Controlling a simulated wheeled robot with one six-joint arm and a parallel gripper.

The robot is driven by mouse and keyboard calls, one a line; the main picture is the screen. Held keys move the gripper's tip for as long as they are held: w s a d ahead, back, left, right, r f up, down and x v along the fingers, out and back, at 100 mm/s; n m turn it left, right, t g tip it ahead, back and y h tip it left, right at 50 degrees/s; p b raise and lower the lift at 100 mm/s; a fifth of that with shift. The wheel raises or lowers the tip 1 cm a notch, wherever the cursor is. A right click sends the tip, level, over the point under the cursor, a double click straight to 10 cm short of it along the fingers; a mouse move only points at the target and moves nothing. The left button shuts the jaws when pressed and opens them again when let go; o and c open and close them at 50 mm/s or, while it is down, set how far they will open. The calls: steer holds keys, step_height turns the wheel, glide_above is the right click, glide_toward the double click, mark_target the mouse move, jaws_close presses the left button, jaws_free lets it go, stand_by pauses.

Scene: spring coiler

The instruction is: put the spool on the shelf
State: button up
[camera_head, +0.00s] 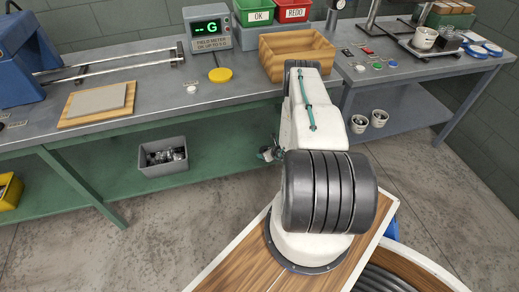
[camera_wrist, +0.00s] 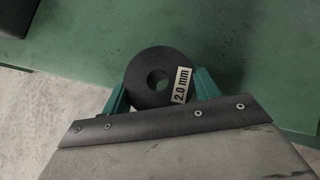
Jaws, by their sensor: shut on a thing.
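The spool (camera_wrist: 150,94) is a dark disc with a round centre hole and a white "2.0 mm" label. My gripper (camera_wrist: 163,88) has its teal fingers shut on it, one on each side. In the head view my gripper (camera_head: 268,153) shows small beside my arm, at the front edge of the green lower shelf (camera_head: 105,165); the spool is not clear there. In the wrist view the green shelf surface (camera_wrist: 225,45) lies behind the spool. I cannot tell whether the spool touches the shelf or hangs above it.
A grey bin (camera_head: 162,160) of metal parts stands on the lower shelf left of my gripper. The workbench (camera_head: 150,85) hangs over the shelf. A yellow bin (camera_head: 10,193) is far left. Two white cups (camera_head: 368,120) stand on the lower shelf at right. The shelf between the bins is bare.

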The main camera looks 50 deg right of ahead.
mark_target(261, 149)
steer(key=w+d, duration=0.1)
steer(key=w, duration=0.2)
steer(key=w+d, duration=0.1)
steer(key=w, duration=0.1)
steer(key=shift+w+d+f, duration=0.25)
steer(key=shift+w+d, duration=0.05)
steer(key=shift+w+f, duration=0.1)
steer(key=shift+f, duration=1.65)
steer(key=shift+f, duration=0.15)
steer(key=o, duration=1.4)
steer(key=shift+c, duration=0.2)
steer(key=shift+r, duration=0.25)
steer(key=v, duration=1.2)
steer(key=shift+f, duration=0.15)
